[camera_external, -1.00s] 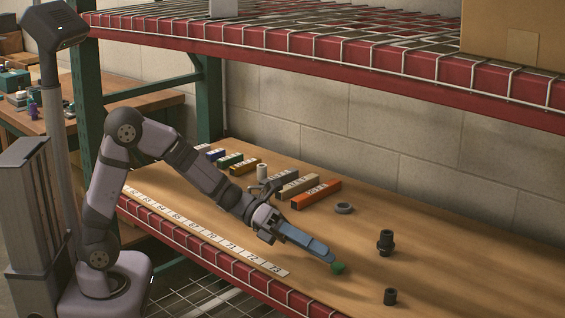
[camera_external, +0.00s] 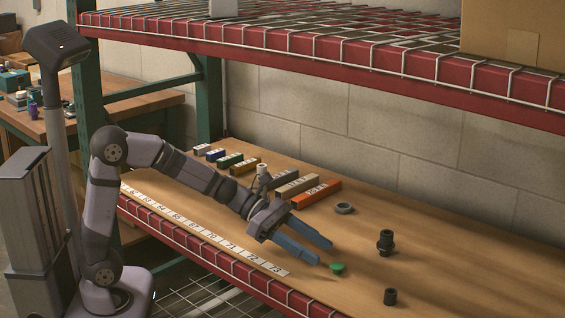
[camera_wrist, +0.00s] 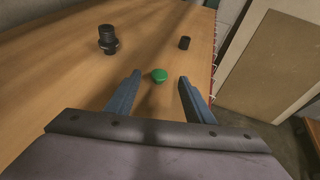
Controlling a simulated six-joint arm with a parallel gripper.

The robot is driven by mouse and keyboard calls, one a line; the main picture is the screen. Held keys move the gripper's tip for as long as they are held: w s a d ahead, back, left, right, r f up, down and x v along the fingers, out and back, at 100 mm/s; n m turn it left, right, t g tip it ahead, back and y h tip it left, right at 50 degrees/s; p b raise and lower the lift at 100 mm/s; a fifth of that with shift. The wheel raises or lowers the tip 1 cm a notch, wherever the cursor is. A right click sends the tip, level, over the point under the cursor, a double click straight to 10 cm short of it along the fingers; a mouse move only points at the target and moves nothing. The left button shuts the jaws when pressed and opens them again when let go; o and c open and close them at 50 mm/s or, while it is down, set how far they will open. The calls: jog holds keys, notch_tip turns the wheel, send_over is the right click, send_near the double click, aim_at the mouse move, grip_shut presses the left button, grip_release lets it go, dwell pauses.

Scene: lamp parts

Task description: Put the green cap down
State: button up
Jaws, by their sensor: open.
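The green cap (camera_external: 338,268) rests on the wooden shelf board near its front edge. My gripper (camera_external: 325,253) is open and empty, with its blue fingers spread apart just behind the cap, to its left in the external view. In the wrist view the green cap (camera_wrist: 159,76) lies beyond and between the two fingertips of my gripper (camera_wrist: 159,77), touching neither finger.
A dark stepped part (camera_external: 386,242), a small black cylinder (camera_external: 390,296) and a grey ring (camera_external: 344,208) stand on the shelf to the right. Several coloured labelled blocks (camera_external: 316,194) line the back. A numbered strip (camera_external: 232,247) runs along the front edge. An upper shelf (camera_external: 340,51) hangs above.

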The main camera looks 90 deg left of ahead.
aim_at(339, 265)
jog(key=x, duration=0.2)
jog(key=b+x, duration=0.1)
jog(key=x, duration=0.1)
jog(key=shift+s+f, duration=0.2)
jog(key=shift+f, duration=0.15)
jog(key=shift+w+d+f, duration=0.2)
jog(key=shift+w, duration=0.4)
jog(key=c, duration=1.2)
jog(key=shift+r, duration=0.1)
notch_tip(339, 265, up, 28)
jog(key=p, duration=1)
